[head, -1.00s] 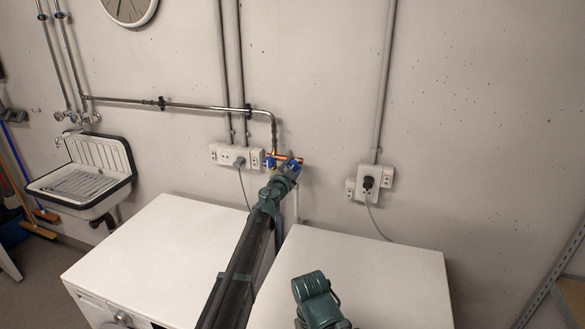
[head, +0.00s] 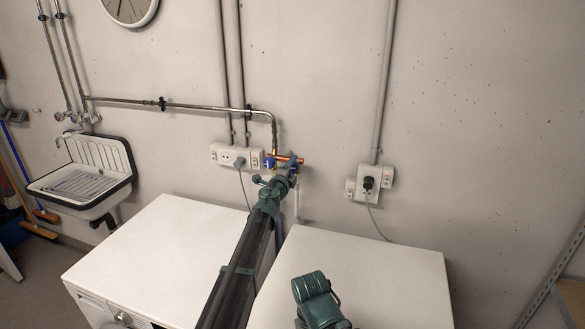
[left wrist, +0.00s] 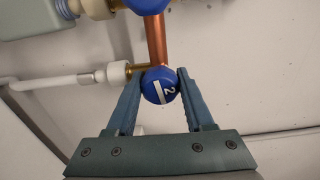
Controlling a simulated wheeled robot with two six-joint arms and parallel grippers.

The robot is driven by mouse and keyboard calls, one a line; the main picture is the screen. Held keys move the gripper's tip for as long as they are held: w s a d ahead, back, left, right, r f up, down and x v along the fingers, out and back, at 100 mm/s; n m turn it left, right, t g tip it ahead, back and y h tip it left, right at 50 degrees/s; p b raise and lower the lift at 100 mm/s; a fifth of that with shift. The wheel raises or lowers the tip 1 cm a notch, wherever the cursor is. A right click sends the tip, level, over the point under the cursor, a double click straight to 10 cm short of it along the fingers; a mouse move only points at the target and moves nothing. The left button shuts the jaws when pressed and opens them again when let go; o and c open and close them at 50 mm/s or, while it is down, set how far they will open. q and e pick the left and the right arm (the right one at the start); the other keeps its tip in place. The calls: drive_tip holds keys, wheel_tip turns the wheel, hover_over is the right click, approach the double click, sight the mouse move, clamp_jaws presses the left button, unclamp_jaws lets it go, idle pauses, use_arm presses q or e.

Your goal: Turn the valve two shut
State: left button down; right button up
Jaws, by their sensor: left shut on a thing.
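The valve two knob (left wrist: 160,88) is a round blue knob marked with a white 2 and a white stripe, below the copper pipe in the left wrist view. My left gripper (left wrist: 160,80) has one finger on each side of this knob and is shut on it. In the head view my left gripper (head: 291,170) reaches over the machines to the pipe at the wall and mostly hides the knob. My right gripper is not in view.
Another blue knob (left wrist: 148,4) sits farther along the copper pipe (head: 288,158). A white hose (left wrist: 60,78) joins beside valve two. Two white machines (head: 150,245) stand below, with clear tops. A socket strip (head: 236,157) is left of the valves.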

use_arm(q)
drive_tip(key=shift+m, duration=0.7)
drive_tip(key=shift+s+m, duration=0.1)
drive_tip(key=shift+m, duration=0.2)
drive_tip(key=shift+c, duration=1.4)
unclamp_jaws()
drive_tip(key=v, duration=1.3)
drive_tip(key=shift+s, duration=0.35)
drive_tip(key=shift+a, duration=0.1)
